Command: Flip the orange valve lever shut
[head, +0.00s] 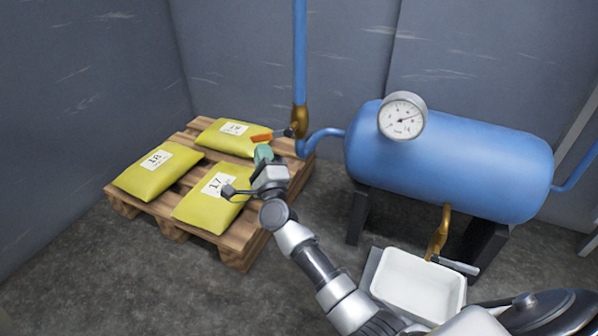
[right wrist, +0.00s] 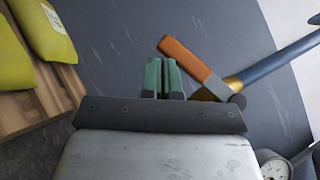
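The orange valve lever (head: 262,137) sticks out to the left from a brass valve (head: 299,120) on the upright blue pipe. My right gripper (head: 263,153) is just below the lever's free end in the head view. In the right wrist view the lever (right wrist: 186,58) lies slantwise, just to the right of the green fingertips (right wrist: 162,78). The fingers are together with nothing between them. Whether they touch the lever cannot be told. My left gripper is not in view.
A wooden pallet (head: 242,246) with several yellow sacks stands at the left. A blue tank (head: 460,155) with a round gauge (head: 402,115) stands at the right. A white tub (head: 385,290) sits below its brass drain valve (head: 440,235). Grey walls close the back.

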